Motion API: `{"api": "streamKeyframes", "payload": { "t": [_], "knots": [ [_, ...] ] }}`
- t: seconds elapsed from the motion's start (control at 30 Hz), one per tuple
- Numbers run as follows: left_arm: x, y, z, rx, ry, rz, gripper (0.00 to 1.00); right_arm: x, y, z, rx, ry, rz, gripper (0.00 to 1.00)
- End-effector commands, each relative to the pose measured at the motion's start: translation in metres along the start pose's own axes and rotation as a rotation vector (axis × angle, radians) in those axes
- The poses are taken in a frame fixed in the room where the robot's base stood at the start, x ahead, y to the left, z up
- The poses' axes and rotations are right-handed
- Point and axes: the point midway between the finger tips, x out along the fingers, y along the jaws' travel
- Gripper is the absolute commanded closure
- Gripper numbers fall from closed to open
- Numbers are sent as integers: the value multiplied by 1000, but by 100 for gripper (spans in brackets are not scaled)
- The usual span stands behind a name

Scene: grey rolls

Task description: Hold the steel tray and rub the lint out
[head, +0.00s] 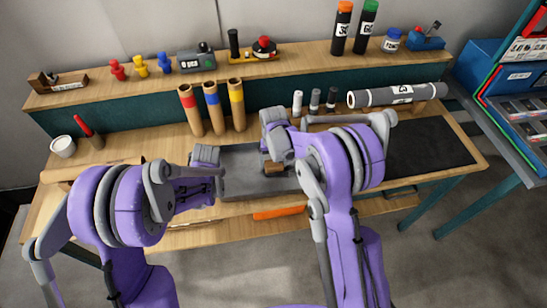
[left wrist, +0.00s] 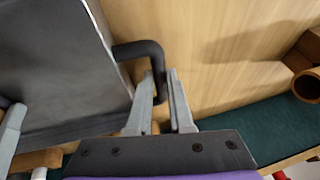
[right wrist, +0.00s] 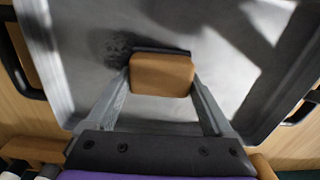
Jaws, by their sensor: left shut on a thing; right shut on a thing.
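The grey steel tray (head: 238,182) lies on the workbench in front of me, with dark handles at its ends. My left gripper (left wrist: 165,88) is shut on the tray's dark handle (left wrist: 146,50). My right gripper (right wrist: 162,88) is shut on a brown block with a dark edge (right wrist: 160,74), over the tray floor (right wrist: 215,45); whether it touches the floor I cannot tell. A patch of dark specks, the lint (right wrist: 114,46), lies on the tray floor just left of the block in the right wrist view. My right arm hides part of the tray in the head view.
Several cardboard tubes (head: 211,108) stand behind the tray. A long grey roll (head: 385,96) lies at the back right. A dark mat (head: 430,146) is bare on the right of the bench. An orange item (head: 278,213) lies below the front edge. A white cup (head: 63,147) stands far left.

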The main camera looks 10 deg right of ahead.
Motion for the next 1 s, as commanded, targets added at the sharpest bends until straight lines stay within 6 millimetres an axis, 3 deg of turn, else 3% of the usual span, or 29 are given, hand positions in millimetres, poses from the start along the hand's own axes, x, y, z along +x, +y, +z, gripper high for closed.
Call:
{"api": "streamKeyframes", "payload": {
  "t": [0.03,0.07,0.53,1.0],
  "knots": [
    [0,0,0,0,0,0,100,8,2,0,1,0,0,58],
    [0,0,0,0,0,0,100,6,6,0,2,0,0,65],
    [0,0,0,0,0,0,100,9,49,2,2,0,1,66],
    [0,0,0,0,0,0,100,8,2,0,-3,0,0,66]
  ]
}}
